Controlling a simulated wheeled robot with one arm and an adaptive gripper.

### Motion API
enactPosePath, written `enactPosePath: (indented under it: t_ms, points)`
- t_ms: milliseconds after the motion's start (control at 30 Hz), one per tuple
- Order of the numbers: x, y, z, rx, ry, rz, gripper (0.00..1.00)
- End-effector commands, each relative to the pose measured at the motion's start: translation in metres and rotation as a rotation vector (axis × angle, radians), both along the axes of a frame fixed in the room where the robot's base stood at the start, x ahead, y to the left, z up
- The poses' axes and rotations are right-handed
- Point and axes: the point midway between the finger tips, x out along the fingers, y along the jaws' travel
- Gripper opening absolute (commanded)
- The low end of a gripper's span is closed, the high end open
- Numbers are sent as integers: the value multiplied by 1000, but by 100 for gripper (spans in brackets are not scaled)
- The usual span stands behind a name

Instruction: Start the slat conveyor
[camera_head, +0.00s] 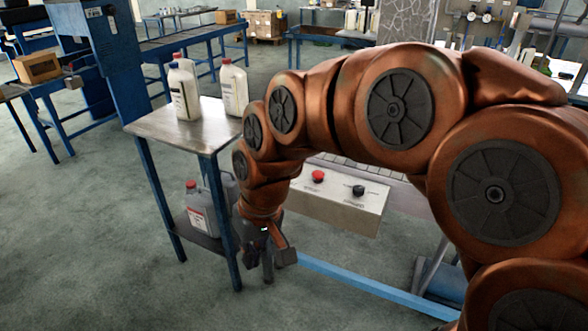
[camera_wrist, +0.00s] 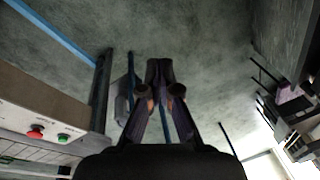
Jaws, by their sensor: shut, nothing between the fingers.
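A pale control box (camera_head: 335,208) is fixed to the near side of the slat conveyor (camera_head: 398,192), right of my gripper in the head view. On it are a red button (camera_head: 318,176) and a dark round control (camera_head: 358,190). In the wrist view the box (camera_wrist: 45,98) is at the left edge, with the red button (camera_wrist: 36,132) and a green button (camera_wrist: 63,138). My gripper (camera_head: 268,268) points down, left of the box and apart from it. In the wrist view its fingers (camera_wrist: 159,72) meet, with nothing between them. My arm hides part of the conveyor.
A metal-topped table (camera_head: 168,128) with blue legs stands left of my gripper. A blue floor-level rail (camera_head: 360,283) runs below the box. Floor in front is clear.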

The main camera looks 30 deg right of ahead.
Motion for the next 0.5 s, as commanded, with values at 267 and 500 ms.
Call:
enactPosePath:
  t_ms: [267, 500]
  points:
    - [139, -32, 30, 153, -214, -129, 0]
    - [241, -116, 39, 240, -384, -327, 0]
